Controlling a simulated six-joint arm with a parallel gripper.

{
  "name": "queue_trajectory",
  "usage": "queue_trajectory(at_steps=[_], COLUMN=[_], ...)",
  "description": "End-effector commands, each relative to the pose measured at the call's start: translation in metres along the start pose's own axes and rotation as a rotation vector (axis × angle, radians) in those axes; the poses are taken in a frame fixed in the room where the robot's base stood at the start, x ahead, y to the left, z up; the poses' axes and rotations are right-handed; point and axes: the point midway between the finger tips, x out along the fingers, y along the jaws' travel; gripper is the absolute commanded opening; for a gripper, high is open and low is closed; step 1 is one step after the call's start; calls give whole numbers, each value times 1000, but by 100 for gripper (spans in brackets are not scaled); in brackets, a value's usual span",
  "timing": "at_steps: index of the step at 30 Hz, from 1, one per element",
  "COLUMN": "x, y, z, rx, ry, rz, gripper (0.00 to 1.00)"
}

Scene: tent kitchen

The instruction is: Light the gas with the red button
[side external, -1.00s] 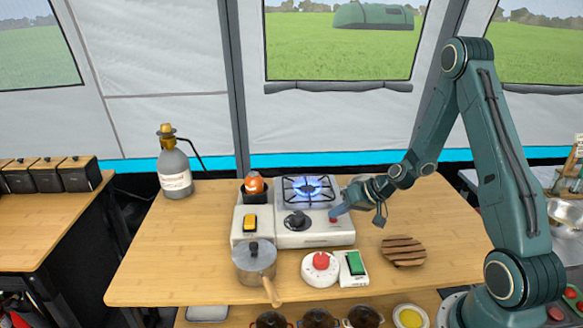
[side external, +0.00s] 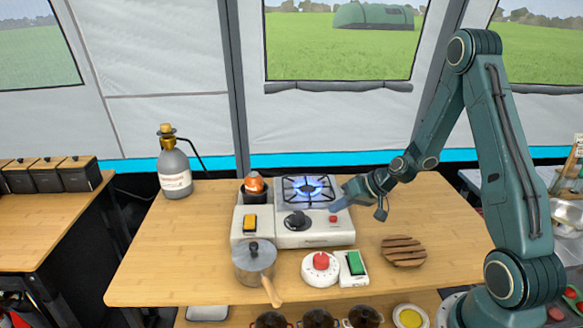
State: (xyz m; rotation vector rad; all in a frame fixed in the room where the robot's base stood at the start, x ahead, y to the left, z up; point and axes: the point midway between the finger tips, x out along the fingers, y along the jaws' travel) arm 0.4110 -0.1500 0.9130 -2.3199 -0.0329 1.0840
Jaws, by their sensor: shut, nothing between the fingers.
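The gas stove (side external: 318,239) stands on the wooden table, with a black knob (side external: 296,220) on its front. The small red button (side external: 333,218) sits to the right of the knob and is in plain view. A blue flame (side external: 309,188) burns at the burner under the black pan support. My gripper (side external: 341,205) is shut and empty, a little above and to the right of the red button and apart from it.
A saucepan (side external: 254,261) stands in front of the stove. A white dial with a red knob (side external: 320,264) and a green switch (side external: 354,263) lie right of it. A slatted wooden trivet (side external: 403,251) lies at right. A gas bottle (side external: 174,170) stands back left.

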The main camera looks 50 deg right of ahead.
Motion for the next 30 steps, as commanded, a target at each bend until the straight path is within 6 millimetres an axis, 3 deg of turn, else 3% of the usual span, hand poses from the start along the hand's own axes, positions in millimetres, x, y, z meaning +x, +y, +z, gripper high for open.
queue_trajectory(at_steps=[11, 30], x=[-3, -33], y=[-3, -24], z=[-3, -24], rx=[0, -1], ry=[1, 1], rz=[0, -1], gripper=[0, 0])
